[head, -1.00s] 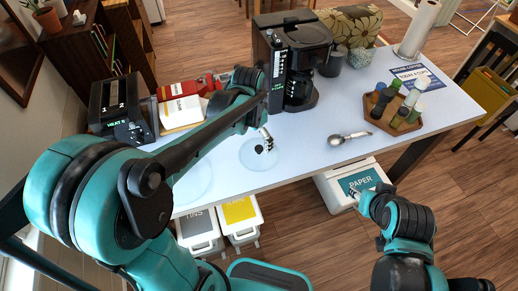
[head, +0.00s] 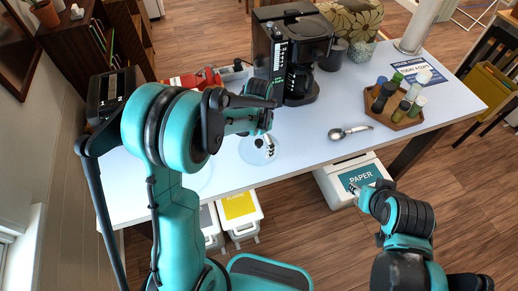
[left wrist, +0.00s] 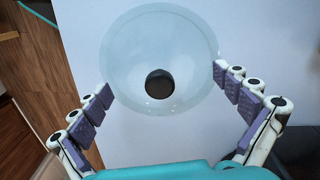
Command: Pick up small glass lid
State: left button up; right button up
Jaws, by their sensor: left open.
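The small glass lid (head: 250,155) is a clear, pale round disc with a black knob, lying on the white table. It also shows in the left wrist view (left wrist: 125,60), knob a little below its middle. My left gripper (left wrist: 162,82) is open, with one finger at each side of the lid's near half; I cannot tell whether the fingertips touch the rim. In the head view the left gripper (head: 268,146) is over the lid and hides part of it. My right gripper (head: 355,188) is low in front of the table, small and unclear.
A black coffee machine (head: 293,55) stands behind the lid. A spoon (head: 348,132) and a wooden tray (head: 412,121) of several jars lie to the right. A faint larger glass disc (head: 203,180) lies left of the lid. A paper bin (head: 335,195) stands under the table.

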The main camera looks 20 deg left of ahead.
pick_arm(q)
jog(key=c, duration=1.5)
jog(key=shift+s+r, duration=0.15)
jog(key=shift+s, duration=0.1)
jog(key=c, duration=0.8)
grip_shut()
